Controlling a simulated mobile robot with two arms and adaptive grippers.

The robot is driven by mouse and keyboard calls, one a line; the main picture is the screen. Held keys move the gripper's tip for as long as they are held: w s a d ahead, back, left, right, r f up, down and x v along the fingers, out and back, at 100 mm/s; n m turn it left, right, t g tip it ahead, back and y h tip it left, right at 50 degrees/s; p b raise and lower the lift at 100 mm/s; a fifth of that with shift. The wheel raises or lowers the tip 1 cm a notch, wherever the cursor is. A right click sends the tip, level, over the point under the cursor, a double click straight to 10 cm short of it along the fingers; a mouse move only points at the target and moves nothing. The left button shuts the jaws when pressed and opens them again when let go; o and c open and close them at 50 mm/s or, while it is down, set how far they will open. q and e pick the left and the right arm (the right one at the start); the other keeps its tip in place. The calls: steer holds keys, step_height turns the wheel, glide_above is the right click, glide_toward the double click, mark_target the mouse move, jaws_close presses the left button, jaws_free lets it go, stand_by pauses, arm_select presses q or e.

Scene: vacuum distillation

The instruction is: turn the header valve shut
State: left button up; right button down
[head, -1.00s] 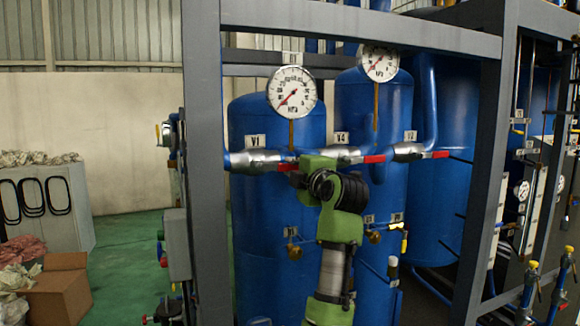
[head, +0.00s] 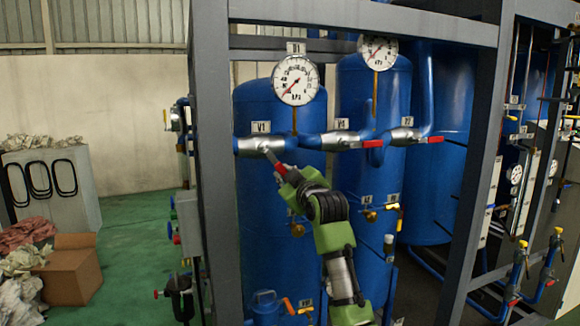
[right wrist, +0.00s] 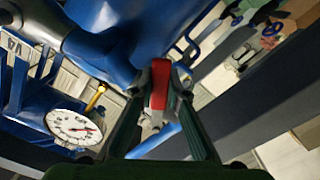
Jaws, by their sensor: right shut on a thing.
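The V1 valve (head: 258,145) sits on the blue header pipe at the left, under its V1 label. Its red lever (head: 275,162) slants down and right from the valve body, at an angle to the pipe. My right gripper (head: 284,174) is at the lever's lower end, its fingers small and partly hidden by the green arm. In the right wrist view, the two dark fingers of this gripper (right wrist: 158,85) are shut on the red lever (right wrist: 159,92). My left gripper is not in view.
Valves V4 (head: 341,139) and V2 (head: 403,136) are on the same header to the right, with red levers along the pipe. Round gauges (head: 296,80) stand above. A grey frame post (head: 212,170) is close on the left. Blue tanks (head: 262,220) stand behind.

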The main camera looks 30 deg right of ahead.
steer(key=shift+w+a+f+m+p, duration=0.25)
steer(key=shift+a+m+p, duration=0.4)
steer(key=shift+m, duration=0.55)
steer(key=shift+w+a+f+m+p, duration=0.1)
steer(key=shift+a+f+m+p, duration=0.2)
steer(key=shift+a+m, duration=0.75)
steer(key=shift+w+a+f+m+p, duration=0.25)
steer(key=shift+a+m+p, duration=0.3)
steer(key=shift+m, duration=0.8)
steer(key=shift+a, duration=0.15)
steer(key=c, duration=2)
jaws_free()
steer(key=shift+o, duration=0.2)
steer(key=v, duration=1.2)
steer(key=shift+w, duration=0.1)
